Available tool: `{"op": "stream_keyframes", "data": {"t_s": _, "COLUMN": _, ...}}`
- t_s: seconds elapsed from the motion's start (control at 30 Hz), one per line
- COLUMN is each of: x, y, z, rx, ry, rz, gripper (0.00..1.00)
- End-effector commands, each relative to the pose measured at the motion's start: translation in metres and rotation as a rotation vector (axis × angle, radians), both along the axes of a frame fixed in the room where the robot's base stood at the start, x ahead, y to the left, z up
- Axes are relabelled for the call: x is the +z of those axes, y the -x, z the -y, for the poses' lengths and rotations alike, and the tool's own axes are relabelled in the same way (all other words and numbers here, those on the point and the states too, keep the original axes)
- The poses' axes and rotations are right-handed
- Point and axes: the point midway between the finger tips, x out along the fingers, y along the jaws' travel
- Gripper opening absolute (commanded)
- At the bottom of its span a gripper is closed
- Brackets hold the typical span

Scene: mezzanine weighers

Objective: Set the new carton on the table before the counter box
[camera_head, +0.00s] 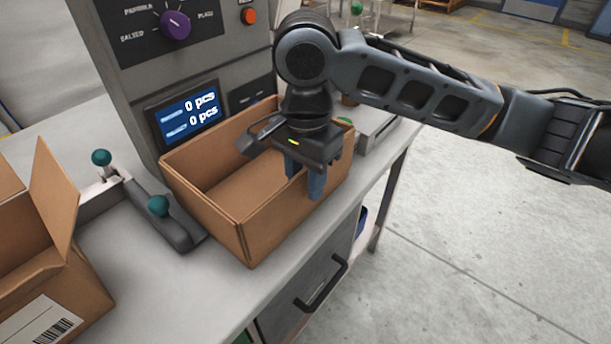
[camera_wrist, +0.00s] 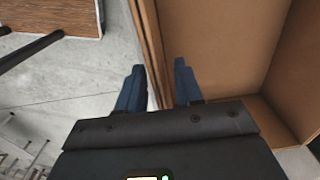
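An empty, open-topped brown carton (camera_head: 215,212) sits upright on the grey table (camera_head: 160,285), right before the counter box (camera_head: 125,75). The box's blue display (camera_head: 190,117) reads 0 pcs on two lines. My gripper (camera_head: 303,183) points down over the carton's wall on the table's front side. In the wrist view, my gripper (camera_wrist: 156,85) has its fingers apart, one outside the carton wall (camera_wrist: 150,35) and one inside. Gaps seem to show between the fingers and the wall. The carton's far bottom corner is partly hidden by my gripper.
Another brown carton (camera_head: 75,285) with raised flaps and a barcode label stands at the left. A lever piece with teal knobs (camera_head: 158,206) lies between the cartons. A drawer with a black handle (camera_head: 320,285) is under the table edge. Open floor (camera_head: 480,240) lies to the right.

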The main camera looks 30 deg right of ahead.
Motion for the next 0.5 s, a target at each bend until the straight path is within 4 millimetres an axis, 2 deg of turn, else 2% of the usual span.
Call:
{"op": "stream_keyframes", "data": {"t_s": 0.33, "x": 0.003, "y": 0.0, "z": 0.0, "rx": 0.001, "ry": 0.001, "rz": 0.001, "gripper": 0.39}}
{"op": "stream_keyframes", "data": {"t_s": 0.5, "x": 0.025, "y": 0.0, "z": -0.001, "rx": 0.003, "ry": -0.001, "rz": 0.002, "gripper": 0.39}}
